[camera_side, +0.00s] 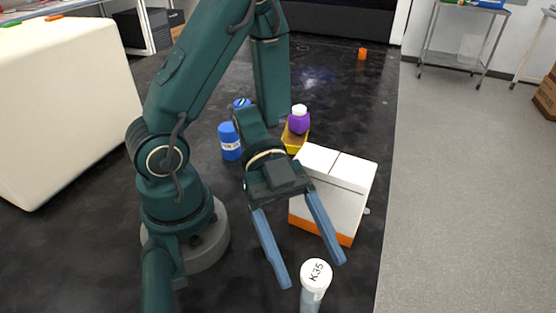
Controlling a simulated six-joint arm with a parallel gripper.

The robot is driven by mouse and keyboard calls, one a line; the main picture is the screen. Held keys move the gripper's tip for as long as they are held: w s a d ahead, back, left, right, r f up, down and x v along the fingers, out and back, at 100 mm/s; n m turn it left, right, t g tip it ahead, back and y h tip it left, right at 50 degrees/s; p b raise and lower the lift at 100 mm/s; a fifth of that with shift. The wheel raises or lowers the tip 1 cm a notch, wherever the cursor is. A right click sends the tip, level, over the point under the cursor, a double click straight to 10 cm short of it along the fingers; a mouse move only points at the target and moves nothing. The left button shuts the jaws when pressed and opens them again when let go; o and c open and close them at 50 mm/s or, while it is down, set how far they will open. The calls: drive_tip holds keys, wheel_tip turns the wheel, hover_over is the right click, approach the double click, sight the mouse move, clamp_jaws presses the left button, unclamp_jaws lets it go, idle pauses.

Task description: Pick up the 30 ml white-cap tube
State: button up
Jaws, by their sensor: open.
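A white-cap tube (314,284) stands upright at the bottom of the side view. Its cap carries the marking "K35", and its lower part is cut off by the picture's edge. My gripper (312,270) is open, with two blue-grey fingers pointing down toward the tube. In the picture the fingertips lie on either side of the cap or just above it. I cannot tell whether they are level with the cap or higher. Nothing is held between the fingers.
A white box with an orange base (345,180) stands close behind my right finger. A blue labelled container (229,141) and a purple bottle with a white cap (299,121) stand farther back. A small orange object (362,53) lies far off on the dark surface.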

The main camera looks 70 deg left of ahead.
sight(312, 293)
drive_tip(key=shift+x, duration=1.6)
drive_tip(key=shift+f, duration=0.15)
drive_tip(key=shift+a, duration=0.1)
clamp_jaws()
